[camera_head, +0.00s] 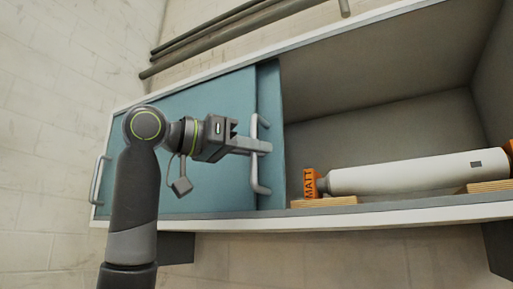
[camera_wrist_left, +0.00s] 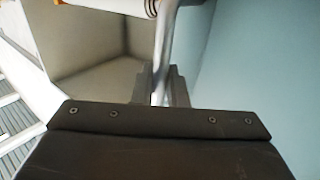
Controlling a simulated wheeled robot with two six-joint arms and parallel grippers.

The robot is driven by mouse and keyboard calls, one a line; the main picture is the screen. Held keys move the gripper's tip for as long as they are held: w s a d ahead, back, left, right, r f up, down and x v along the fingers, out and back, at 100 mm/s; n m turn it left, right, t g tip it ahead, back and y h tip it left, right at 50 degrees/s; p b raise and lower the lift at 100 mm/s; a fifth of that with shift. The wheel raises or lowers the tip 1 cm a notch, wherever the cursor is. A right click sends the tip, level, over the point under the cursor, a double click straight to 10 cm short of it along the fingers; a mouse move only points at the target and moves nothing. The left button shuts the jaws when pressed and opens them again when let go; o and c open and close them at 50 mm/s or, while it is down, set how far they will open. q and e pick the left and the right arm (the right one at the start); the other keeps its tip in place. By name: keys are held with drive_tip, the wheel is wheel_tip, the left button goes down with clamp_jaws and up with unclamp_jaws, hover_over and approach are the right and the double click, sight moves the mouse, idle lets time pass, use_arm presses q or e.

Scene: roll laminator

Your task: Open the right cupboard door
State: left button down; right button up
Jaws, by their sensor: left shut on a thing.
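The right cupboard door (camera_head: 270,90) is a blue sliding panel. It stands at the left, overlapping the left door (camera_head: 190,98), and only a narrow strip of it shows. Its metal bar handle (camera_head: 257,184) stands upright; it also shows in the left wrist view (camera_wrist_left: 164,45). My left gripper (camera_head: 262,146) is shut on this handle at about mid-height. The fingers hide part of the bar. The right side of the cupboard (camera_head: 390,115) is open and its inside shows. My right gripper is not in view.
A white roll (camera_head: 405,174) with orange ends marked MATT (camera_head: 310,184) lies on wooden blocks (camera_head: 330,203) inside the open cupboard. The left door's handle (camera_head: 99,180) is at the far left. Dark pipes (camera_head: 225,30) run along the wall above.

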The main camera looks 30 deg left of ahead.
use_arm(q)
drive_tip(key=shift+a, duration=0.15)
drive_tip(key=c, duration=1.6)
unclamp_jaws()
drive_tip(key=shift+o, duration=0.2)
drive_tip(key=b+v, duration=0.5)
drive_tip(key=v, duration=1.2)
drive_tip(key=shift+s+a, duration=0.15)
drive_tip(key=shift+s, duration=0.05)
